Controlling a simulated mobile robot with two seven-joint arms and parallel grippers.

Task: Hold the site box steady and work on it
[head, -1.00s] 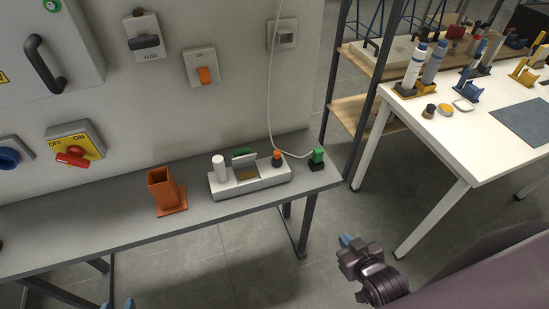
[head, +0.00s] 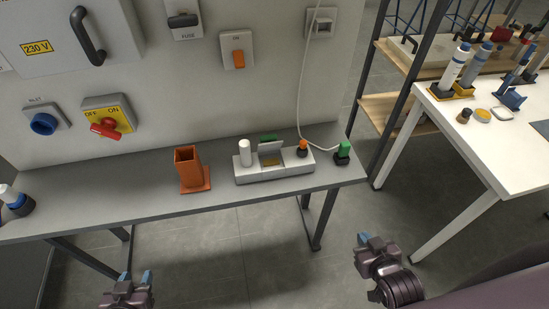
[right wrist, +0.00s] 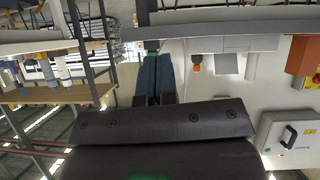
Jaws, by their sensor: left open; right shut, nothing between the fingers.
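The site box (head: 262,178) is a low pale-grey box on the grey bench. It carries a white cylinder (head: 245,152), a raised grey flap (head: 271,149) and an orange-topped knob (head: 303,149). Part of a green piece shows behind the flap. My left gripper (head: 136,278) is open and empty at the bottom left, in front of the bench and apart from the box. My right gripper (head: 368,238) is shut and empty, in front of and to the right of the bench. Its closed blue fingers also show in the right wrist view (right wrist: 156,78), apart from the box.
An orange holder (head: 190,170) stands left of the box. A green-topped plug (head: 343,153) with a white cable is right of it. A white-and-blue bottle (head: 15,200) is at the far left. Switches and a cabinet (head: 45,35) hang on the wall. A white table (head: 475,140) stands right.

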